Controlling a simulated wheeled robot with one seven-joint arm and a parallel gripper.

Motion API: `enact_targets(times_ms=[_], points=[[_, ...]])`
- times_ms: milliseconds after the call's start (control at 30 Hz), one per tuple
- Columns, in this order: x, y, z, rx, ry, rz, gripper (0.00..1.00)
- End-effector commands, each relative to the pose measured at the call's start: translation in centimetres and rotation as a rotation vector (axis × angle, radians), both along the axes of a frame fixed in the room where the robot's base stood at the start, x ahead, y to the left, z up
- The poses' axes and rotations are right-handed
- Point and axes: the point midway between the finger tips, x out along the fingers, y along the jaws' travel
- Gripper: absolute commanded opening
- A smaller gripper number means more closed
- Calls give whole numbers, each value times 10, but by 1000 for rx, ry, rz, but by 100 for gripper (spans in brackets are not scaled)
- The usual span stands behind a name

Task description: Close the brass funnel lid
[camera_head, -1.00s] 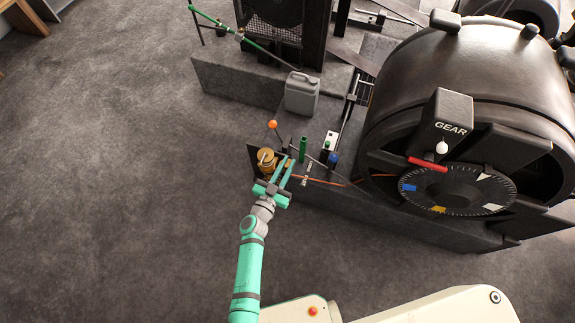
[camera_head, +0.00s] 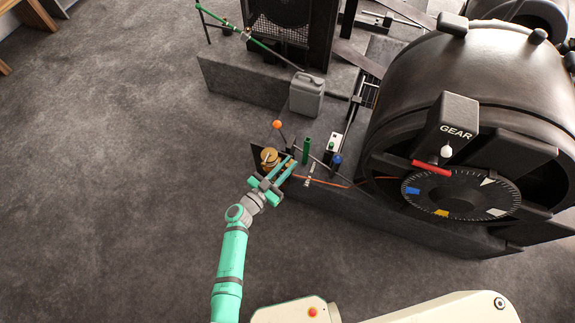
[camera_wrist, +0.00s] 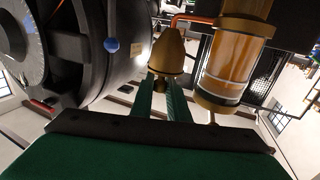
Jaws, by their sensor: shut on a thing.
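The brass oil cup (camera_head: 269,157) stands at the left end of the machine's low base. In the wrist view its amber glass body (camera_wrist: 232,65) fills the upper right. A pointed brass piece, seemingly the funnel lid (camera_wrist: 168,50), is beside the glass, with a small knob-like end towards my fingers. My gripper (camera_wrist: 161,82) is shut on that small end, between the two green fingertips. In the head view my gripper (camera_head: 289,164) is just right of the oil cup, and the fingers partly hide the lid. I cannot tell how far the lid is open.
An orange-knobbed lever (camera_head: 277,125), a green post (camera_head: 306,150) and a blue knob (camera_head: 337,159) stand close by. The big dark drum with the GEAR box (camera_head: 447,126) is to the right. A grey can (camera_head: 307,95) is behind. The floor at left is clear.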

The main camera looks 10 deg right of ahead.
Motion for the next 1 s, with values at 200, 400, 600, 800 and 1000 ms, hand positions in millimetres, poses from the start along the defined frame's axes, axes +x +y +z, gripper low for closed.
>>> enact_targets(times_ms=[200, 400, 600, 800, 1000], points=[[1, 2, -1, 4, 2, 3, 0], [1, 2, -1, 3, 1, 4, 29], [1, 1, 0, 2, 1, 2, 34], [-1, 4, 0, 2, 0, 2, 34], [-17, 26, 0, 3, 1, 3, 34]])
